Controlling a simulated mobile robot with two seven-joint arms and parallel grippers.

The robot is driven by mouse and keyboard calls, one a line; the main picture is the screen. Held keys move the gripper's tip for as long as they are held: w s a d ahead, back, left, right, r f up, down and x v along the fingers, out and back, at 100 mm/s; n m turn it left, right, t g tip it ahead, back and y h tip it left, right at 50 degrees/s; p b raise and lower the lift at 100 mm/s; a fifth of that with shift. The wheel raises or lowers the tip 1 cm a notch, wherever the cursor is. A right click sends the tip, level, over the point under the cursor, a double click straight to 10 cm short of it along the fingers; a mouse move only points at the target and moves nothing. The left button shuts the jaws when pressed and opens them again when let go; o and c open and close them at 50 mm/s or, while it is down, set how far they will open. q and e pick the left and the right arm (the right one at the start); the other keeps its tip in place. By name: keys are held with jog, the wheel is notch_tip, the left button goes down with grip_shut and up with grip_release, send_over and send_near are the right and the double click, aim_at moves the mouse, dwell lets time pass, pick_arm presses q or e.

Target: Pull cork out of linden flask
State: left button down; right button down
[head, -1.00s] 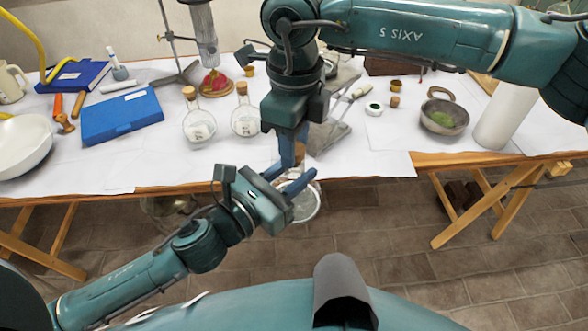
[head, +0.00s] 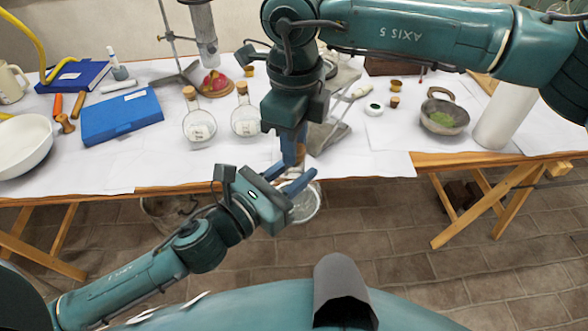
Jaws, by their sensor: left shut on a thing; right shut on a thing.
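A clear round glass flask (head: 305,204) hangs in front of the table edge, held in my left gripper (head: 291,181), whose blue fingers close around its neck. Its label is not readable from here. My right gripper (head: 293,148) points straight down just above, shut at the top of this flask. A brown bit of cork (head: 301,151) shows beside its fingers; most of it is hidden. I cannot tell whether the cork is still in the neck. The flask appears about upright.
Two corked round flasks (head: 199,126) (head: 245,121) stand on the white-covered table, left of my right gripper. The floor before the table is clear.

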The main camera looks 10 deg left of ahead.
jog(key=shift+r, duration=0.45)
jog(key=shift+r, duration=1.8)
pick_arm(q)
jog(key=shift+r, duration=0.15)
pick_arm(e)
jog(key=shift+d, duration=0.1)
